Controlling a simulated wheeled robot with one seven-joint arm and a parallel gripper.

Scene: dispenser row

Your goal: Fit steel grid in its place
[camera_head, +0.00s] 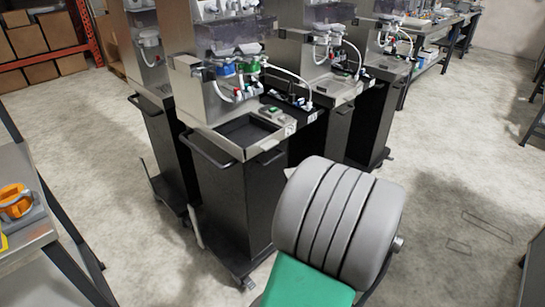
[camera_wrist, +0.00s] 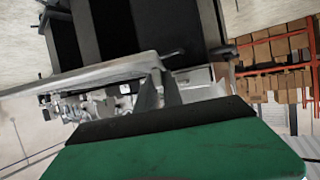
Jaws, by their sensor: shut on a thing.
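In the wrist view, my gripper (camera_wrist: 160,90) is shut on a thin, light grey metal piece, which looks like the steel grid (camera_wrist: 85,76). It is seen nearly edge-on and reaches from the fingers to the left edge, so its bars cannot be made out. In the head view, my arm hides the gripper and the grid. The nearest dispenser (camera_head: 205,95) has a steel front tray with a dark, open rectangular recess (camera_head: 246,132). How far the grid is from this recess cannot be told.
A small green-topped item (camera_head: 271,111) sits on the tray beside the recess. Hoses and valves (camera_head: 240,85) stand behind it. More dispensers (camera_head: 322,90) continue the row to the right. A workbench (camera_head: 30,215) with an orange part (camera_head: 14,202) is at the left. Open floor (camera_head: 445,195) lies right.

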